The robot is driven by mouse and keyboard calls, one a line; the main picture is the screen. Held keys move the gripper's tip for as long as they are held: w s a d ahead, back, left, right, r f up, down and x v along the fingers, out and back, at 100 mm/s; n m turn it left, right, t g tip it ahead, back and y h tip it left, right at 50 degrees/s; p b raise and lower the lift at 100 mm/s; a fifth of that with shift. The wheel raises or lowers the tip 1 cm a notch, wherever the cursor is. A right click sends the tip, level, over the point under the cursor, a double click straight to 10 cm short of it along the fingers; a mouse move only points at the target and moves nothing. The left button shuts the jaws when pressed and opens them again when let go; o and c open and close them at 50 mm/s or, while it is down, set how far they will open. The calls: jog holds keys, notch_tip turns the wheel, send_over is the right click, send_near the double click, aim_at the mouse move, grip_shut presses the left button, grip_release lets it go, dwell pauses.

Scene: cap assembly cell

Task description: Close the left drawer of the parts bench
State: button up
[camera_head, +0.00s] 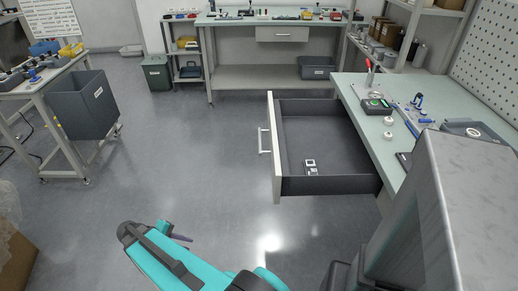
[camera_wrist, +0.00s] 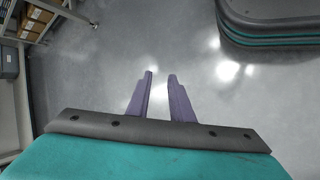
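The open drawer (camera_head: 326,185) juts out to the left from under the green-topped parts bench (camera_head: 402,152). Its pale front panel (camera_head: 276,160) carries a bar handle (camera_head: 264,141) on the outside. A small white part (camera_head: 311,165) lies on the drawer floor. My gripper (camera_head: 188,237) hangs over open floor, in front of and to the left of the drawer, apart from it. In the wrist view my gripper's two purple fingers (camera_wrist: 161,73) stand apart with nothing between them. The drawer cannot be made out in the wrist view.
Bare grey floor (camera_head: 185,150) lies between my gripper and the drawer front. A dark bin (camera_head: 84,106) on a stand is at left. A second bench (camera_head: 240,75) stands at the back. A cardboard box (camera_head: 18,257) is at lower left. Tools and small parts lie on the bench top.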

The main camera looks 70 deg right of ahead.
jog(key=w+d+r+m+h+b, duration=0.15)
jog(key=d+r, duration=0.45)
jog(key=d, duration=0.6)
jog(key=s+d+r+m+g+h+b, duration=0.2)
jog(key=s+d+r+m+g+b, duration=0.1)
jog(key=d+r, duration=0.6)
jog(key=s+d+r+m+g+h+b, duration=0.2)
jog(key=s+d+r, duration=0.4)
jog(key=d+r, duration=0.4)
notch_tip(320, 180, up, 3)
jog(key=shift+d+r+m+g+b, duration=0.2)
jog(key=shift+m+g+b, duration=0.5)
jog(key=shift+g, duration=0.1)
jog(key=shift+s, duration=0.1)
jog(key=shift+b+x, duration=0.4)
jog(key=shift+x, duration=6.45)
jog(key=shift+f, duration=0.15)
jog(key=shift+c, duration=0.3)
grip_shut()
